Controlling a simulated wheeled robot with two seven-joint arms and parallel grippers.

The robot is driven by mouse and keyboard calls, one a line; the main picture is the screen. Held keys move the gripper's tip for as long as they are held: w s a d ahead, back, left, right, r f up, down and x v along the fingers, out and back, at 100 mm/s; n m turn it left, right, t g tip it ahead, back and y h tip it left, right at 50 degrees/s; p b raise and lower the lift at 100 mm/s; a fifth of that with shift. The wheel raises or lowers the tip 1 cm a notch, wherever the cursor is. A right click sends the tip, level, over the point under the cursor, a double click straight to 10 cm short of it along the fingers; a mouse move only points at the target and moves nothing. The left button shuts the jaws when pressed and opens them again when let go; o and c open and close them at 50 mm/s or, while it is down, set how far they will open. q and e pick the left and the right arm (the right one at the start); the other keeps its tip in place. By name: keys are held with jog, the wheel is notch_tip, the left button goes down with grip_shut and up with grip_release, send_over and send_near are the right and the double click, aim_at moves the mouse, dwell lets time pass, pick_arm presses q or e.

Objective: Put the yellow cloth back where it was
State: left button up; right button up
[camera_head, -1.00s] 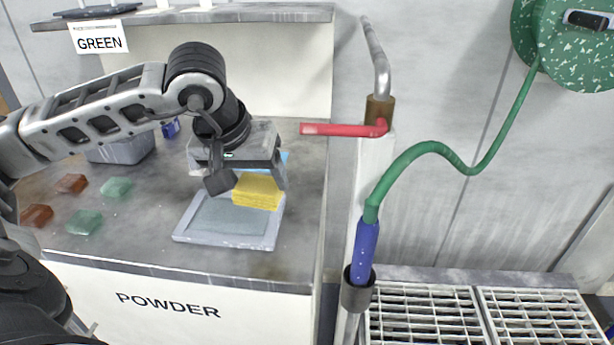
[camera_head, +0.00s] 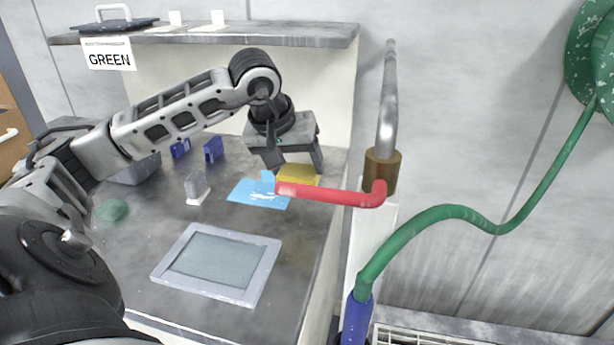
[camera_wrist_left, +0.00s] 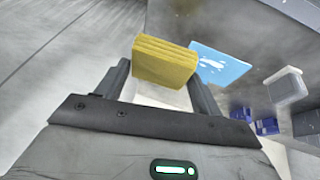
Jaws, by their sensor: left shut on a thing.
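The yellow cloth (camera_head: 297,175) is a folded, layered block near the right edge of the grey bench. My left gripper (camera_head: 294,166) is shut on it, with the fingers at its sides in the left wrist view, where the cloth (camera_wrist_left: 165,62) shows between them. The red handle hides the cloth's lower front in the head view, so I cannot tell whether it touches the bench. A light blue sheet (camera_head: 260,192) with a white mark lies just left of the cloth. My right gripper is out of view.
A red lever (camera_head: 330,194) on a pipe crosses in front of the cloth. A grey-framed tray (camera_head: 160,268) lies at the bench front. A grey block on a white base (camera_head: 197,187) and small blue boxes (camera_head: 213,150) stand left. A green hose (camera_head: 440,212) hangs right.

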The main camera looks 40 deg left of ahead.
pick_arm(q)
jog(key=w+f, duration=0.1)
jog(key=f, duration=0.1)
jog(key=w+a+f, duration=0.1)
jog(key=w, duration=0.1)
jog(key=w+a+f, duration=0.1)
jog(key=f, duration=0.1)
jog(key=shift+w+f, duration=0.35)
jog(key=shift+w+f+p, duration=0.2)
jog(key=shift+f+p, duration=0.35)
jog(key=shift+f, duration=1.25)
jog(key=o, duration=1.3)
jog(key=shift+f, duration=0.1)
jog(key=shift+s+a+r, duration=0.1)
jog(key=shift+s+r, duration=0.05)
jog(key=shift+r, duration=0.4)
jog(key=v, duration=1.1)
jog(key=shift+b, duration=0.4)
jog(key=shift+s, duration=0.1)
